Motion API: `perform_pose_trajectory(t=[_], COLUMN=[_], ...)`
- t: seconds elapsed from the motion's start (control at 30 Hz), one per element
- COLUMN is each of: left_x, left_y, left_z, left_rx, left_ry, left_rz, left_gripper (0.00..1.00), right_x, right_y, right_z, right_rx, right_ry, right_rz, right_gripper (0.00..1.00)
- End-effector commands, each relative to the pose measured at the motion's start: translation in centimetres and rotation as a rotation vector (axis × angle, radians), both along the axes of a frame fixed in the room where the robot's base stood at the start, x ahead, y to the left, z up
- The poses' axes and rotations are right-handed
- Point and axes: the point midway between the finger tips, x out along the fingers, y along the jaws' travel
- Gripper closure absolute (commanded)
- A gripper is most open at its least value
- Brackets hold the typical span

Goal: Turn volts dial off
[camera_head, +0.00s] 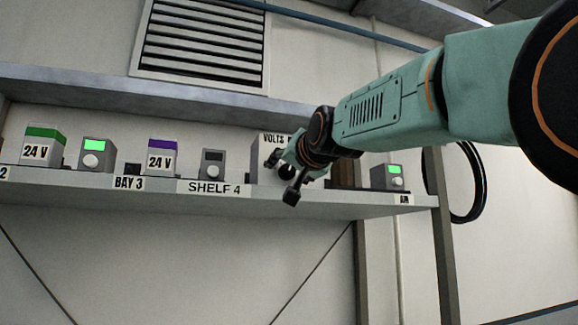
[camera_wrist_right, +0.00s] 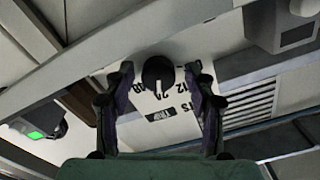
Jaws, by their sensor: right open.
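The volts dial (camera_wrist_right: 158,72) is a round black knob with a white pointer line, seen in the right wrist view on a white panel with printed numbers. In the head view the white box (camera_head: 262,174) lettered "VOLTS" stands on the shelf, its face mostly hidden by my right gripper (camera_head: 283,178). In the right wrist view my right gripper (camera_wrist_right: 160,78) is open, with one finger on either side of the dial. Whether the fingers touch the knob I cannot tell. My left gripper is not in view.
The shelf (camera_head: 330,204) also holds a 24 V box with a green top (camera_head: 42,148), one with a purple top (camera_head: 161,157), and small grey meters (camera_head: 97,155), (camera_head: 387,177). A ledge (camera_head: 120,92) runs above. A wall vent (camera_head: 201,40) is higher up.

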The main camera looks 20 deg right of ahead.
Motion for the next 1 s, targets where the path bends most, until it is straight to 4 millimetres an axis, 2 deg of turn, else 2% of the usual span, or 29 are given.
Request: perform_pose_trajectory(t=[0.2, 0.8, 1.0], left_x=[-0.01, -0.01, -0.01], left_y=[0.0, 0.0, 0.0], left_z=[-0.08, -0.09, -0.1], left_rx=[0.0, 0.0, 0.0], left_ry=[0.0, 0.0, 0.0], left_rz=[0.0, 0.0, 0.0], left_gripper=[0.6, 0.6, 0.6], right_x=[-0.01, -0.02, -0.03], right_y=[-0.01, -0.01, -0.01], right_z=[-0.07, -0.04, -0.04], right_rx=[0.0, 0.0, -0.011], right_ry=[0.0, 0.0, -0.001], right_rz=[0.0, 0.0, 0.0], right_gripper=[0.46, 0.97, 0.99])
